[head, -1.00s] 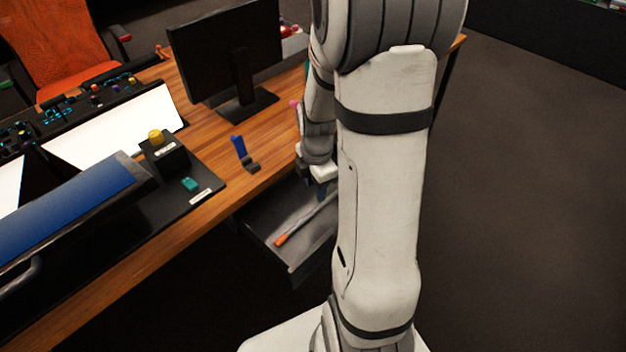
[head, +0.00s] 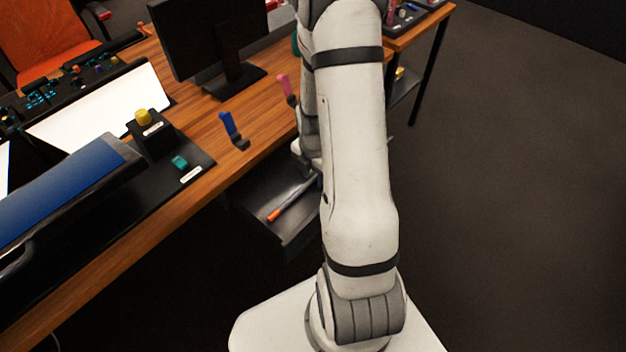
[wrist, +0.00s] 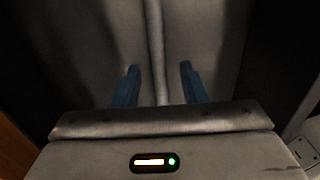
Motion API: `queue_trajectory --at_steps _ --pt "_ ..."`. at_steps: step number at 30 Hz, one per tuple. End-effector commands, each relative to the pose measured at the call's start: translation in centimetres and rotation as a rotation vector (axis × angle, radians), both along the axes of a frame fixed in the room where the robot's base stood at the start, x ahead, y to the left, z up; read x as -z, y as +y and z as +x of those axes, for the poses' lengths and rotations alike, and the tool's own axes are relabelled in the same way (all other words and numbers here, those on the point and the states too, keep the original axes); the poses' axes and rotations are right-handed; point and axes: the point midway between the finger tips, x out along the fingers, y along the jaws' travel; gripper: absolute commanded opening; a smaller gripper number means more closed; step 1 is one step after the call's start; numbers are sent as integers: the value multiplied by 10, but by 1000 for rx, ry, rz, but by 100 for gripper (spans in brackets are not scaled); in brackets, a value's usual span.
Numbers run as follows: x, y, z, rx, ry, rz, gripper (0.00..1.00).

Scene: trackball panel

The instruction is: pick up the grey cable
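The grey cable (head: 295,198) lies in an open grey drawer (head: 260,193) under the desk, with an orange end (head: 273,215) toward the front left. In the wrist view the cable (wrist: 156,45) runs upright through the picture, between the two blue fingers. My gripper (wrist: 158,72) is open, with a gap between each finger and the cable. It points down at the drawer floor; how far the fingertips are above it I cannot tell. In the head view my arm hides most of the gripper and the cable's far end.
The wooden desk (head: 190,215) carries a blue holder (head: 230,130), a pink holder (head: 285,88), a monitor (head: 210,45), a black box with a yellow ball (head: 143,117) and a teal piece (head: 179,162). Drawer walls enclose the cable. The floor at right is clear.

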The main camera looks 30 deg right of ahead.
Motion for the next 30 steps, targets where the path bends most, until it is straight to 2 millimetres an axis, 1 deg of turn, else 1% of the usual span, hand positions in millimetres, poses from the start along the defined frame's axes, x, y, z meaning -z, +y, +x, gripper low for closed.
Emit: queue_trajectory --at_steps 5,18,20,30 --pt "0 0 0 1 0 0 39" --pt "0 -1 0 2 0 0 4" --pt "0 -1 0 2 0 0 0" --pt "-2 -1 0 3 -1 0 0"
